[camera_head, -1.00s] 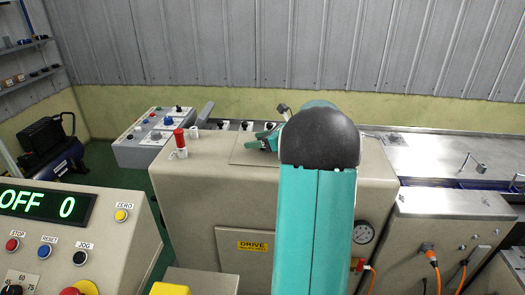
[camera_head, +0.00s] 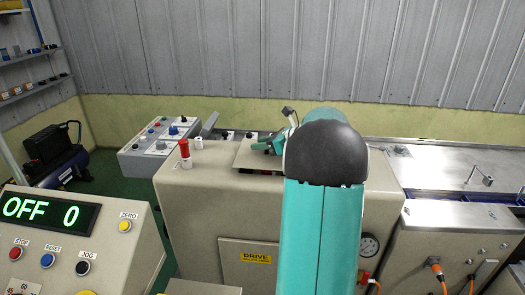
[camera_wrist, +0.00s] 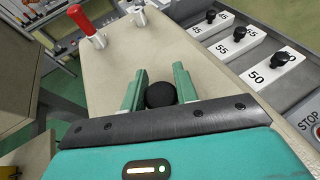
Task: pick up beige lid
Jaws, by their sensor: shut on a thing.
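The beige lid (camera_head: 246,156) is on top of the beige machine cabinet, left of my arm in the head view. A dark gap shows under its front edge, so it looks slightly raised. In the wrist view, its round black knob (camera_wrist: 160,94) sits between the two green fingers of my gripper (camera_wrist: 159,88). My gripper is shut on this knob. In the head view, my gripper (camera_head: 268,145) is partly hidden by my arm, which also covers the lid's right part.
A red-handled post (camera_head: 185,153) and a small metal post (camera_head: 198,143) stand left of the lid. Behind are numbered white blocks with black knobs (camera_wrist: 272,66). A grey control box (camera_head: 160,145) is at left. A metal table (camera_head: 440,165) extends right.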

